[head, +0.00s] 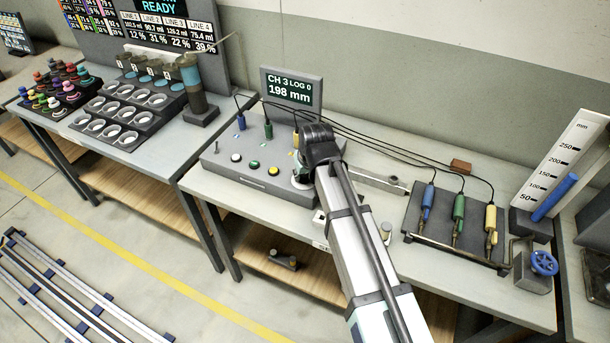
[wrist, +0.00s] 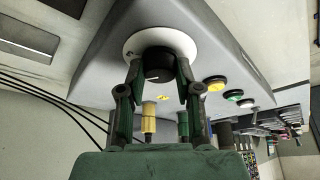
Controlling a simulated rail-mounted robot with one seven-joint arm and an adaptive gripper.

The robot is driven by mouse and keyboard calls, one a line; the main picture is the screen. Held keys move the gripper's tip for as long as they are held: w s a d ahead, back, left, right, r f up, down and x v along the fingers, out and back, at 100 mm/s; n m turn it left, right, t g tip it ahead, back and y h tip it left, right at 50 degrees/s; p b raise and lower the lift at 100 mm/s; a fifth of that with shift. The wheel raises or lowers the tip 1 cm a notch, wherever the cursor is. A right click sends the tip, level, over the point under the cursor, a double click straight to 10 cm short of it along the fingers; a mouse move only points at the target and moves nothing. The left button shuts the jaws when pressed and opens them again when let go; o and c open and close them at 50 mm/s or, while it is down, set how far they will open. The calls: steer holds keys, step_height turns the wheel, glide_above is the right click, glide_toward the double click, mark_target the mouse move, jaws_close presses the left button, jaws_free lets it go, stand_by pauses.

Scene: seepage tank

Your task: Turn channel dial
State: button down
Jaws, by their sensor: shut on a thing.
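The channel dial (wrist: 158,66) is a black knob with a white pointer mark on a round white plate (wrist: 126,48), seen in the wrist view. My gripper (wrist: 158,72) is shut on the dial, one finger on each side. In the head view my gripper (head: 318,150) is over the right end of the grey console (head: 240,178), and my arm hides the dial there; part of the white plate shows beside it. The display (head: 291,91) behind the console reads CH 3, LOG 0, 198 mm.
The console carries white, green and yellow buttons (head: 255,164) and coloured plugs with black cables. To the right, a dark rack (head: 420,225) holds blue, green and yellow probes. A blue handwheel (head: 543,263) and a millimetre scale (head: 565,160) stand farther right.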

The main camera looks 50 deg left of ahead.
steer(key=m, duration=0.3)
steer(key=m+t+h+b, duration=0.1)
steer(key=m, duration=0.1)
steer(key=shift+s+a+m+t+h, duration=0.1)
steer(key=shift+m+t+h, duration=0.2)
steer(key=shift+m, duration=0.1)
stand_by(0.3)
steer(key=c, duration=0.8)
jaws_free()
steer(key=v, duration=1.2)
steer(key=shift+f, duration=0.1)
